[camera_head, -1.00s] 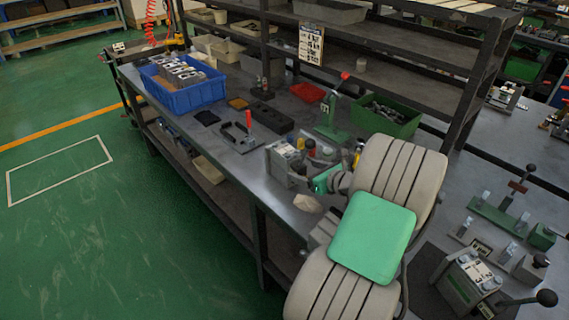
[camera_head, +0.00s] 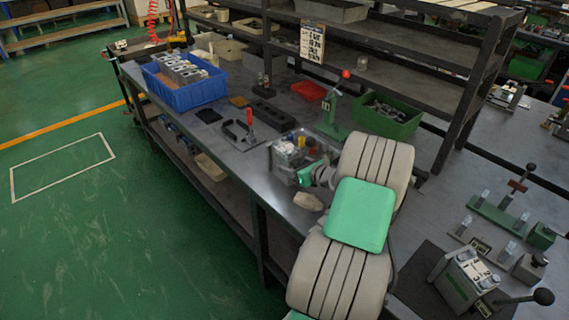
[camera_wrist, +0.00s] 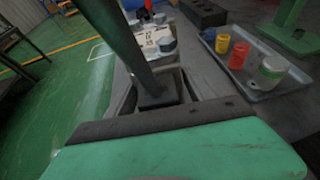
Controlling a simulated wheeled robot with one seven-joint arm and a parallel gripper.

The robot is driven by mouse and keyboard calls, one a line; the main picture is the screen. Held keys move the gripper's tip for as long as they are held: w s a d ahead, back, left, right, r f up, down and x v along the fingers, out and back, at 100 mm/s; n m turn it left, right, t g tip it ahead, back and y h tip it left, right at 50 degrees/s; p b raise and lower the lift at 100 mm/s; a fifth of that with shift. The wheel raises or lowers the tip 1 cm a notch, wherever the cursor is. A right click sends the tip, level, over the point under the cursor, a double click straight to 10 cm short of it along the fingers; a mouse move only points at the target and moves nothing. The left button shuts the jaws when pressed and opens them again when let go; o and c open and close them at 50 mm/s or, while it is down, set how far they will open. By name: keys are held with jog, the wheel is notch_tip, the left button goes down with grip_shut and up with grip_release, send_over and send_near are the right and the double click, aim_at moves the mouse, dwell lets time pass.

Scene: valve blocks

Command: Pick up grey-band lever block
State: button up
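A pale metal valve block (camera_head: 284,160) stands near the table's front edge, just left of my gripper (camera_head: 308,176) in the head view. My arm partly hides it. In the wrist view the block (camera_wrist: 154,42) is straight ahead, with a white label and bolt heads on top. My gripper's green body fills the bottom of the wrist view. Another lever block (camera_head: 465,280), green-banded with a black-knobbed lever, stands at lower right.
A grey tray (camera_wrist: 285,92) with yellow, red and white-green containers lies right of the block.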

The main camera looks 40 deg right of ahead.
grip_shut()
jog(key=shift+w+d+r, duration=0.1)
jog(key=shift+r, duration=0.2)
dwell(0.5)
